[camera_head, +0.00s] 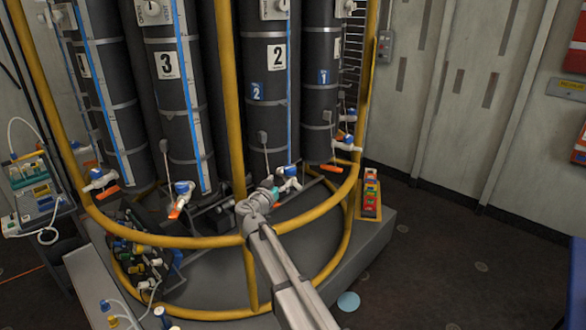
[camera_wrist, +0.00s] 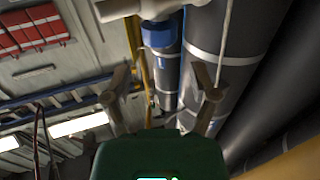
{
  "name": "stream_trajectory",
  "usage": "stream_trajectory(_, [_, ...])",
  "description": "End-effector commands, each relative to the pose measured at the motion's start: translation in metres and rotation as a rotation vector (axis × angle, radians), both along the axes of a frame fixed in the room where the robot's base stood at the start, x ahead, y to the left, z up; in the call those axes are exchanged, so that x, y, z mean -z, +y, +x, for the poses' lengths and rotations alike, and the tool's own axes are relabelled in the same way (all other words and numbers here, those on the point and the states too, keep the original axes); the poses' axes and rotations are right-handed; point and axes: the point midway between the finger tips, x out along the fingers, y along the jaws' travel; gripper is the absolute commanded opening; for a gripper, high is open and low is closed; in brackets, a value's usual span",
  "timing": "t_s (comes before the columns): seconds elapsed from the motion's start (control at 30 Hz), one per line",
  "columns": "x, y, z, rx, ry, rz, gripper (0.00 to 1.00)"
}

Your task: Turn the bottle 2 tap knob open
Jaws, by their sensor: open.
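Bottle 2 (camera_head: 265,95) is a tall dark cylinder with a white "2" label and a smaller blue one. Its tap (camera_head: 291,184), white with a blue part, is at the bottle's foot. My gripper (camera_head: 277,189) is right beside the tap and partly covers it in the head view. In the wrist view my open gripper (camera_wrist: 162,76) has its two fingers spread with nothing held between them. A blue knob (camera_wrist: 158,34) on a white tap body (camera_wrist: 130,8) shows just beyond the fingertips, seemingly apart from them.
Bottle 3 (camera_head: 178,110) with its own tap (camera_head: 183,190) stands left, and bottle 1 (camera_head: 321,100) right. Yellow rails (camera_head: 205,241) ring the bottles, and my arm reaches over them. Coloured blocks (camera_head: 371,195) stand at right. The floor at right (camera_head: 460,240) is mostly clear.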

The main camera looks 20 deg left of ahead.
Motion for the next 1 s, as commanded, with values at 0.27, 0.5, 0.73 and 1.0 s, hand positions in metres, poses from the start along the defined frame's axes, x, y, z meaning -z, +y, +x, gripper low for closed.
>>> stream_trajectory(0.27, [0.000, -0.002, 0.046, 0.003, 0.000, 0.000, 0.75])
stream_trajectory(0.5, [0.000, -0.005, 0.080, 0.002, 0.000, 0.000, 0.75])
stream_trajectory(0.73, [0.000, -0.007, 0.098, 0.001, 0.000, 0.000, 0.75])
stream_trajectory(1.0, [0.000, -0.008, 0.102, 0.001, 0.000, 0.000, 0.75])
